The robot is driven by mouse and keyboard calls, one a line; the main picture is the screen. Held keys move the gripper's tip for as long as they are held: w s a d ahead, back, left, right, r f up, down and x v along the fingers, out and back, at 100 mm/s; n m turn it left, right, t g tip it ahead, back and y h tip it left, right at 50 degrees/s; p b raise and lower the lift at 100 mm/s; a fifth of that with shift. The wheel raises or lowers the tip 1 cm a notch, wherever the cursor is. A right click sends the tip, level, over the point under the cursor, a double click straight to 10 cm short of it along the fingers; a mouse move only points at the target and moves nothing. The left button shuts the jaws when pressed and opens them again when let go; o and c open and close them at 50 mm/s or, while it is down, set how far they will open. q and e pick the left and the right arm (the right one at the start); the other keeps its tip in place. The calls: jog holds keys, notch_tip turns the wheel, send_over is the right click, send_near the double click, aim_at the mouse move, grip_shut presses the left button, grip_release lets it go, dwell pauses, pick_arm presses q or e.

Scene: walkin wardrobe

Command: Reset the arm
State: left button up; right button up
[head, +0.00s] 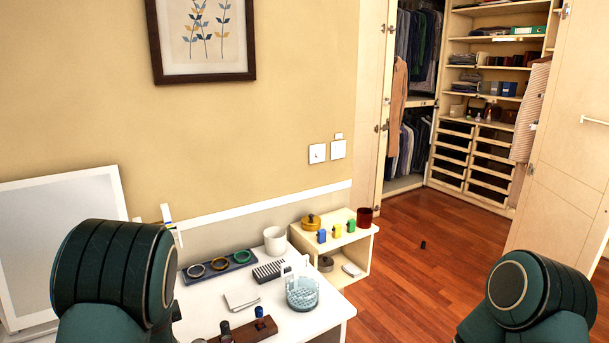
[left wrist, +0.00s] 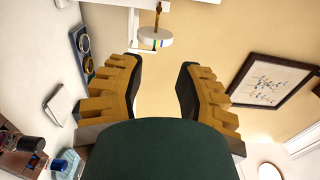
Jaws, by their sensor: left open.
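My left gripper (left wrist: 160,80) shows in the left wrist view with its two dark-padded, tan fingers spread apart and nothing between them. The wall lies behind the gap. In the head view, a dark green link of my left arm (head: 112,275) stands at the lower left, and a link of my right arm (head: 525,295) at the lower right. Neither gripper shows in the head view, and my right gripper is out of sight.
A white table (head: 215,305) carries a tray of rings (head: 218,264), a white cup (head: 275,240) and a glass jar (head: 302,294). A small wooden shelf (head: 345,250) stands beside it. A framed picture (head: 203,38) hangs above. The wooden floor (head: 430,270) is mostly clear.

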pick_arm(q)
jog(key=s+d+f+n+g+h, duration=0.2)
jog(key=s+d+f, duration=0.15)
jog(key=f, duration=0.35)
jog(key=s+d+f+n+g+h, duration=0.2)
jog(key=d+f+h, duration=0.15)
jog(key=f, duration=0.35)
jog(key=s+d+f+n+g+h, duration=0.2)
jog(key=s+d+f+n, duration=0.15)
jog(key=f, duration=0.35)
jog(key=s+d+f+n+g+h, duration=0.2)
jog(key=s+d+n+g+h, duration=0.1)
jog(key=s+d, duration=0.5)
jog(key=s+d+f+n+g+h, duration=0.3)
jog(key=s+d+g, duration=0.1)
jog(key=s+d, duration=0.3)
jog(key=shift+s+d+f+g, duration=0.3)
jog(key=shift+s+d, duration=0.05)
jog(key=shift+s, duration=0.6)
